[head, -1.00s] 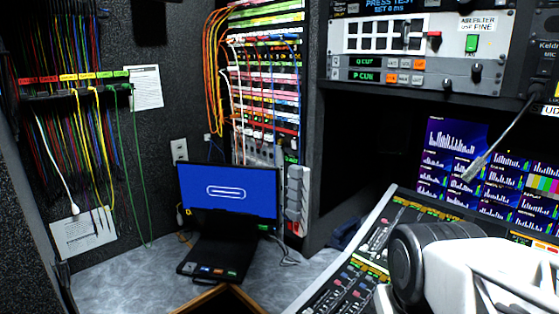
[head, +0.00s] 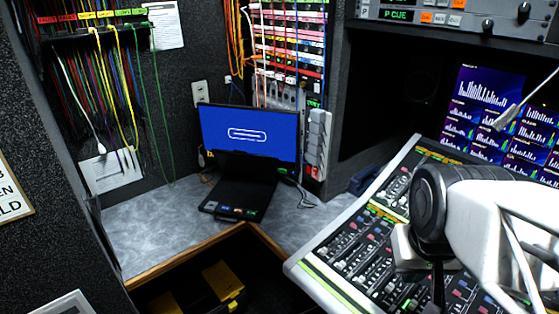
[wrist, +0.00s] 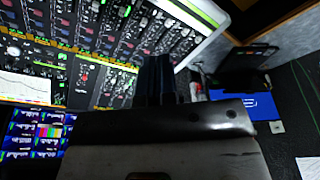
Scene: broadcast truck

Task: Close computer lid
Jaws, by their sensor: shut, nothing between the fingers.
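The computer is a black laptop standing open on the grey counter in the corner. Its lid (head: 250,134) is up, with a lit blue screen facing me. Its keyboard base (head: 240,188) lies flat on the counter. In the wrist view the laptop shows at the right, with its dark base (wrist: 243,72) and part of the blue screen. My gripper (wrist: 158,62) is shut and empty, its dark fingers over the mixing console, well apart from the laptop. In the head view my arm is at the lower right, and the fingertips are hard to make out.
A mixing console (head: 350,255) with raised faders lies between my arm and the laptop. The counter (head: 150,230) has a wooden front edge and free room left of the laptop. Patch cables (head: 110,90) hang on the left wall. A yellow-and-black case (head: 222,280) sits below the counter.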

